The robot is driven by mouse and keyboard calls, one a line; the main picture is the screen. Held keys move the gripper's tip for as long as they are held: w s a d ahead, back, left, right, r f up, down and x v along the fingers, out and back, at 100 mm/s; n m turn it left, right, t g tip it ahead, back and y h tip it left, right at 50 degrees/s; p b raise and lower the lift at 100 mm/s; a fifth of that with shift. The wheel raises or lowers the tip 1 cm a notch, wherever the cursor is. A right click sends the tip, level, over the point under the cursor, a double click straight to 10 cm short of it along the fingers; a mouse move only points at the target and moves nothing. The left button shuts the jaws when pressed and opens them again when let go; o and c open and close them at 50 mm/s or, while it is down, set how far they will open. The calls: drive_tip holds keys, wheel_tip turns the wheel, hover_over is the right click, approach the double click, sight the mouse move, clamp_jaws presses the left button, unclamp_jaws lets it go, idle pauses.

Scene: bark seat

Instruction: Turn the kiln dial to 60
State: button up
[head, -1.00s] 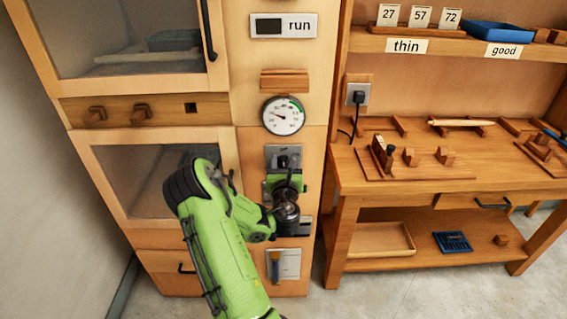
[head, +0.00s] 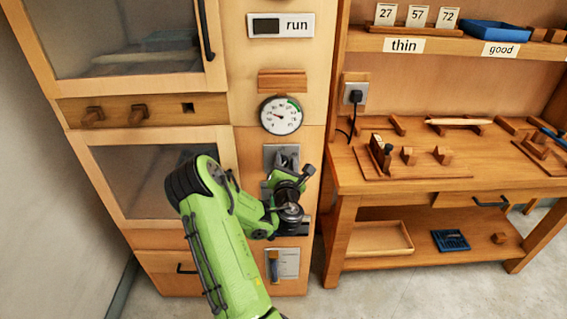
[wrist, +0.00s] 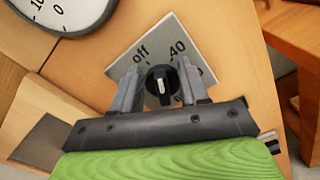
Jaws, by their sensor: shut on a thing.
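The kiln dial (wrist: 160,86) is a round black knob with a white mark, on a grey plate (wrist: 196,50) printed "off" and "40". More print at the lower right is partly hidden by a finger. The white mark stands nearly upright in the wrist picture, pointing between "off" and "40". My gripper (wrist: 163,90) has one finger on each side of the knob and is shut on it. In the head view my gripper (head: 285,162) is at the plate (head: 270,154), tilted to the right, and it hides the knob.
A round gauge (head: 281,115) sits just above the plate, its needle pointing up and left. The kiln door (head: 150,170) is at left and the workbench (head: 440,160) at right.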

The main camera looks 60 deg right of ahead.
drive_tip(key=m, duration=0.3)
drive_tip(key=shift+s+d+f+m, duration=0.1)
drive_tip(key=shift+s+f+m, duration=0.15)
drive_tip(key=shift+m, duration=0.15)
drive_tip(key=m, duration=0.4)
drive_tip(key=shift+s+d+f+m, duration=0.1)
drive_tip(key=shift+s+f+m, duration=0.1)
drive_tip(key=shift+f+m, duration=0.1)
drive_tip(key=f+m, duration=0.1)
drive_tip(key=m, duration=0.6)
drive_tip(key=w+f+m, duration=0.1)
drive_tip(key=m, duration=0.6)
drive_tip(key=a+m, duration=0.1)
drive_tip(key=m, duration=0.6)
drive_tip(key=shift+w+f+m, duration=0.3)
drive_tip(key=shift+f+m, duration=0.1)
drive_tip(key=o, duration=1)
drive_tip(key=shift+r, duration=0.1)
drive_tip(key=shift+w, duration=0.1)
